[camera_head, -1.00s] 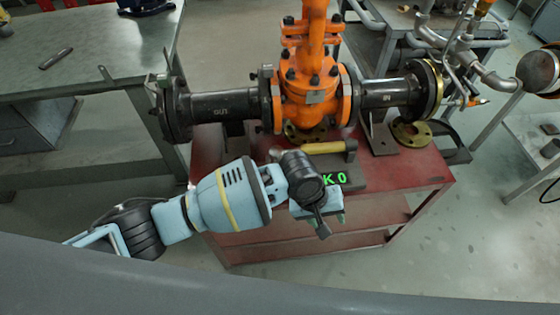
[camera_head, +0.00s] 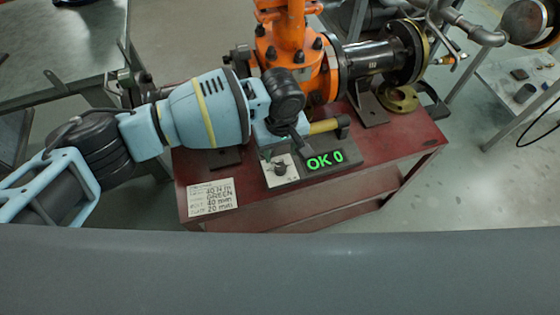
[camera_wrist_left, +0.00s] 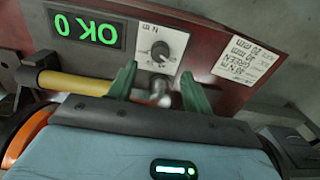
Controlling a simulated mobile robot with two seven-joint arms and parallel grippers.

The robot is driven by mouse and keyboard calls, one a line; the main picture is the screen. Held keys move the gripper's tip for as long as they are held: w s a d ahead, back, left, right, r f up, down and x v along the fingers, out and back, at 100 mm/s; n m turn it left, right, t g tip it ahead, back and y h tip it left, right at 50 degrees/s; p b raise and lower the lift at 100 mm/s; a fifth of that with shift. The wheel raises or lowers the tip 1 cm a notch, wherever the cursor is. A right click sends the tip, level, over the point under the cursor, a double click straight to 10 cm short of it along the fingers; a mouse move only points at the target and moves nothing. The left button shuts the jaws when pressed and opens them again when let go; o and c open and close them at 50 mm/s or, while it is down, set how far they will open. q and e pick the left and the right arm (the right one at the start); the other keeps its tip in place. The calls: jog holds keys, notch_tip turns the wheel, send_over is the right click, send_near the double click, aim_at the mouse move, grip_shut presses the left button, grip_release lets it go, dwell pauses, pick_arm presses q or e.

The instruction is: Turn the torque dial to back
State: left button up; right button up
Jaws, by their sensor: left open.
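The torque dial (camera_head: 281,169) is a small dark knob on a white plate at the front left end of the grey display block. It also shows in the left wrist view (camera_wrist_left: 160,50), just beyond the fingertips, with a light pointer mark and printed letters on the plate. My left gripper (camera_head: 284,147) is just behind and above the dial in the head view. Its green fingers (camera_wrist_left: 159,80) are apart, with nothing held between them and floor or table showing through the gap. They do not appear to touch the knob. My right gripper is not in view.
A green "OK 0" display (camera_head: 325,160) is right of the dial. A yellow-handled tool (camera_head: 324,127) lies close behind it. The orange valve (camera_head: 290,45) stands behind, close to my arm.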

aim_at(281, 166)
pick_arm(q)
notch_tip(281, 166, down, 7)
jog(key=shift+r+b, duration=0.1)
jog(key=shift+b, duration=0.45)
jog(key=c, duration=1)
